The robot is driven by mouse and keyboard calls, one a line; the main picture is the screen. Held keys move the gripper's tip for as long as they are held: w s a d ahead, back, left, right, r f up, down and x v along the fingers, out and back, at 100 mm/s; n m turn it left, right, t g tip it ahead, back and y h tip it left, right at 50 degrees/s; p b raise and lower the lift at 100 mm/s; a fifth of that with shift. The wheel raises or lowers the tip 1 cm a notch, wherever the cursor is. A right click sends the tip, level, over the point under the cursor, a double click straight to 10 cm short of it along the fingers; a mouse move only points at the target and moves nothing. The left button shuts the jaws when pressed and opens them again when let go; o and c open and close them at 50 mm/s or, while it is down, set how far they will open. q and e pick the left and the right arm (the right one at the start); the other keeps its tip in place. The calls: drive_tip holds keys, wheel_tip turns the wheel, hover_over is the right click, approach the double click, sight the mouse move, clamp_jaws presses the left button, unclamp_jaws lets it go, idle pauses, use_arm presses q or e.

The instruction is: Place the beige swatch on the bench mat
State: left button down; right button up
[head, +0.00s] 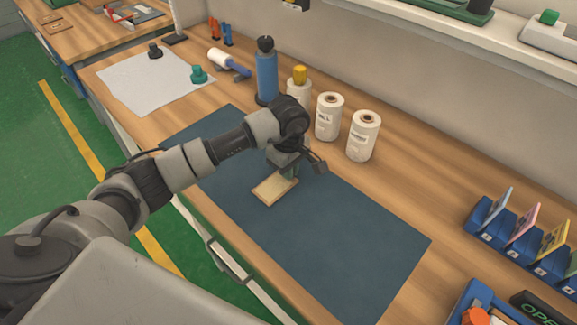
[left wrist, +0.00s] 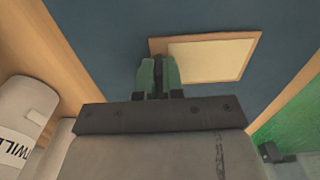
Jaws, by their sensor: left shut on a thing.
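The beige swatch (head: 273,188) is a small cream rectangle with a brown edge. I cannot tell whether the swatch touches the mat. My right gripper is not in view.
White labelled spools (head: 363,136) and a blue bottle (head: 266,72) stand behind the mat. A blue rack with coloured cards (head: 520,235) is at the right. The mat's right part is clear.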

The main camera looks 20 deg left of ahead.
use_arm(q)
drive_tip(key=shift+f, duration=0.2)
drive_tip(key=c, duration=1.3)
unclamp_jaws()
drive_tip(key=shift+r, duration=0.1)
drive_tip(key=shift+o, duration=0.2)
drive_tip(key=shift+r, duration=0.15)
wheel_tip(320, 180, up, 12)
drive_tip(key=b, duration=0.2)
